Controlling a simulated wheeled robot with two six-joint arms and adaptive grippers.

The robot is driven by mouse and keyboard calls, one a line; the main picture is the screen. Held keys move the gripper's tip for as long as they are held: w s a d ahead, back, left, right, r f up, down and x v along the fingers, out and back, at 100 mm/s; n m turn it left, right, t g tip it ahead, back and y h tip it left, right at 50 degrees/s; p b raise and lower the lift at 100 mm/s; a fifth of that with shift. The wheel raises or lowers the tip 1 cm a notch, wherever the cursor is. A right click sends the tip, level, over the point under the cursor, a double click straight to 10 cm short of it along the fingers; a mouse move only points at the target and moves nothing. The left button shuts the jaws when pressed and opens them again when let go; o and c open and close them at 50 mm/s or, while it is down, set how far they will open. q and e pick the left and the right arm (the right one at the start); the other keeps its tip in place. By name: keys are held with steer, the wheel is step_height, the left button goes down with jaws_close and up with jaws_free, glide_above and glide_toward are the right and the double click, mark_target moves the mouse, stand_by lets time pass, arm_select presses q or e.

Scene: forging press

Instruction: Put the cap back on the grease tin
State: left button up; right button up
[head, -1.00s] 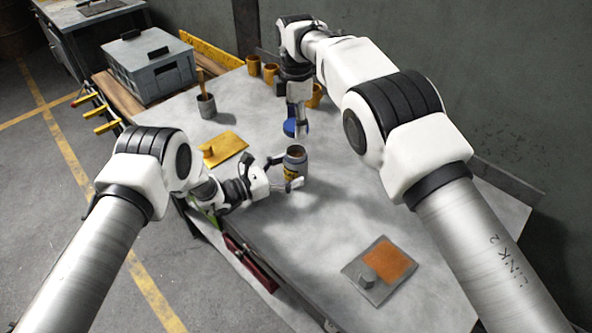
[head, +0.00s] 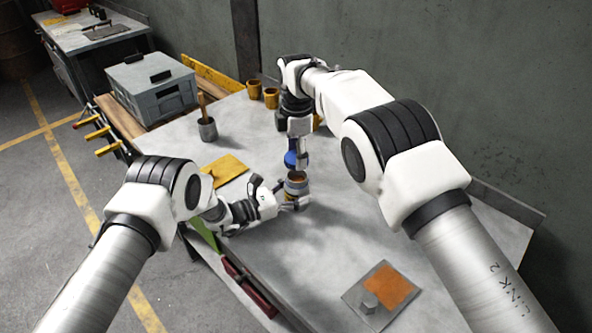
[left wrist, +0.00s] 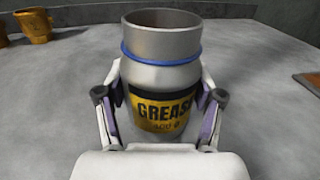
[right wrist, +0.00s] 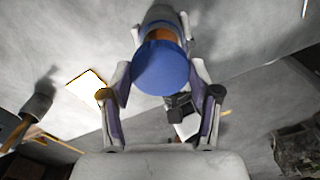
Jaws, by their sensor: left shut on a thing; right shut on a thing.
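The grease tin (left wrist: 163,80) is a grey can with a yellow and black label and a blue ring below its open mouth. It stands upright in my left gripper (left wrist: 160,115), which is shut around its body. The tin also shows in the head view (head: 296,187). My right gripper (right wrist: 160,85) is shut on the blue cap (right wrist: 161,68). In the head view the cap (head: 292,159) is just above the tin's mouth, apparently apart from it. In the right wrist view the cap hides part of the orange-brown opening.
A pot with a wooden handle (head: 207,128) and a yellow plate (head: 226,170) are left of the tin. A grey crate (head: 152,88) and yellow cups (head: 254,90) stand behind. A grey plate with an orange patch (head: 382,292) lies at front right.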

mark_target(297, 181)
steer(key=shift+s+d+f, duration=0.1)
steer(key=shift+f, duration=1.2)
steer(key=shift+f, duration=0.85)
steer(key=shift+f, duration=0.6)
